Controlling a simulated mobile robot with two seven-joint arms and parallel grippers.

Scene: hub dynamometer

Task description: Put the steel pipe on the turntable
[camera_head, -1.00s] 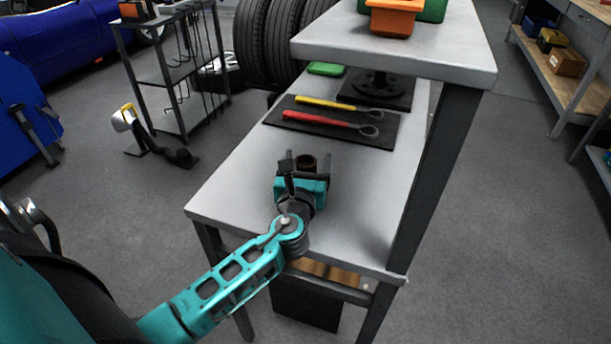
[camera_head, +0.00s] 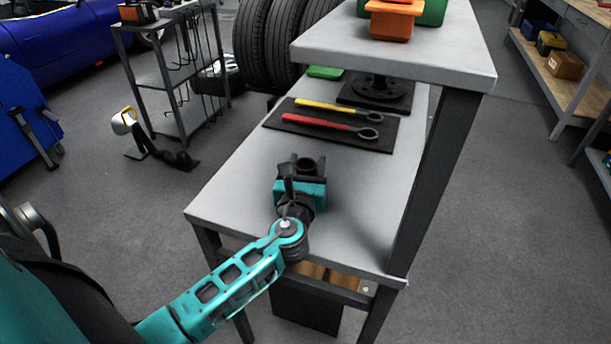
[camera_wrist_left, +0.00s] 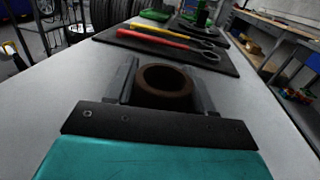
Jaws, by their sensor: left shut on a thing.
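The steel pipe is a short, dark brown, upright tube, seen from above as a ring in the head view (camera_head: 306,163) and in the left wrist view (camera_wrist_left: 165,101). It is on the grey bench near its front. My left gripper (camera_head: 301,166) is shut on it, with one finger on each side, as the left wrist view also shows (camera_wrist_left: 162,88). The pipe's lower part is hidden by the gripper. A black round flanged disc (camera_head: 381,89), which looks like the turntable, sits on a dark plate at the back of the bench, partly under the shelf. My right gripper is not in view.
A dark mat (camera_head: 368,137) with a yellow wrench (camera_head: 325,104) and a red wrench (camera_head: 318,122) lies between the pipe and the disc. A raised shelf (camera_head: 440,62) with orange and green bins overhangs the right side, on a dark post (camera_head: 430,180). A green item (camera_head: 325,72) lies at the back.

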